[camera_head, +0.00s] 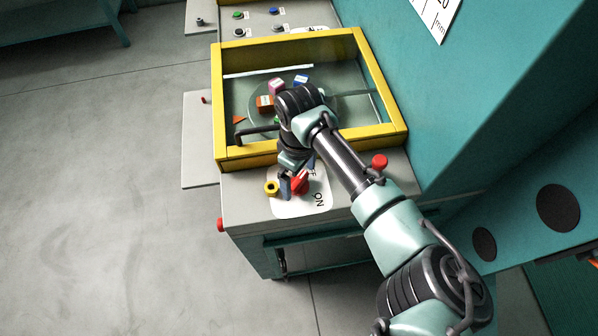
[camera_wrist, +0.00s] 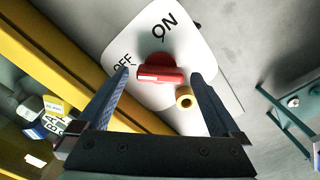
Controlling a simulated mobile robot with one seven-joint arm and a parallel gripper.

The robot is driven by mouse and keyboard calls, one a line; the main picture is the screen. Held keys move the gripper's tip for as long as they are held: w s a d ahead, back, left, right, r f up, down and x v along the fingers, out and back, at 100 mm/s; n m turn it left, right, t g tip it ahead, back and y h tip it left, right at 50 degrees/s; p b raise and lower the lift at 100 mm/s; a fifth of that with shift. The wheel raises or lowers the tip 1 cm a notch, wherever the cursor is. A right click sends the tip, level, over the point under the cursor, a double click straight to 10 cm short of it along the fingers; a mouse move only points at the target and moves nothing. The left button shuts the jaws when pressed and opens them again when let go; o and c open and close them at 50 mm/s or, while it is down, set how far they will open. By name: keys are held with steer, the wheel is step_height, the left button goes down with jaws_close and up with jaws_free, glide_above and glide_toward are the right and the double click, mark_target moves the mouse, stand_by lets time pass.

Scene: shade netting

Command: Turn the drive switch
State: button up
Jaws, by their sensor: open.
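The drive switch (camera_wrist: 158,74) is a red knob with a bar-shaped handle on a white plate (camera_wrist: 205,60) marked ON and OFF. In the wrist view its bar lies nearly level, with a white line on its left half, nearer the OFF mark. My gripper (camera_wrist: 160,78) is open, its two dark fingers on either side of the bar with gaps showing. How far the tips are above the plate is unclear. In the head view my gripper (camera_head: 292,184) is over the plate (camera_head: 312,208), and the red switch (camera_head: 301,181) is partly hidden behind a finger.
A small yellow ring-ended piece (camera_wrist: 185,97) is close beside the switch, near the right finger. A yellow-framed glass-topped box (camera_head: 389,131) with coloured blocks lies behind. A red knob (camera_head: 379,161) stands near my arm; another (camera_head: 221,224) is on the bench's left edge.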

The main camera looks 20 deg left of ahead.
steer(key=shift+c, duration=0.3)
steer(key=c, duration=1.2)
steer(key=shift+c, duration=0.2)
steer(key=shift+s+m, duration=0.1)
steer(key=shift+m, duration=0.2)
steer(key=m+p, duration=0.2)
steer(key=m, duration=0.1)
steer(key=shift+a+p, duration=0.1)
steer(key=shift+p, duration=0.2)
steer(key=m+p, duration=0.2)
steer(key=m, duration=0.3)
steer(key=shift+m+p, duration=0.3)
steer(key=shift+m, duration=0.1)
steer(key=m+p, duration=0.1)
steer(key=m, duration=0.3)
steer(key=shift+m, duration=0.3)
steer(key=shift+m+p, duration=0.55)
steer(key=shift+m, duration=1.35)
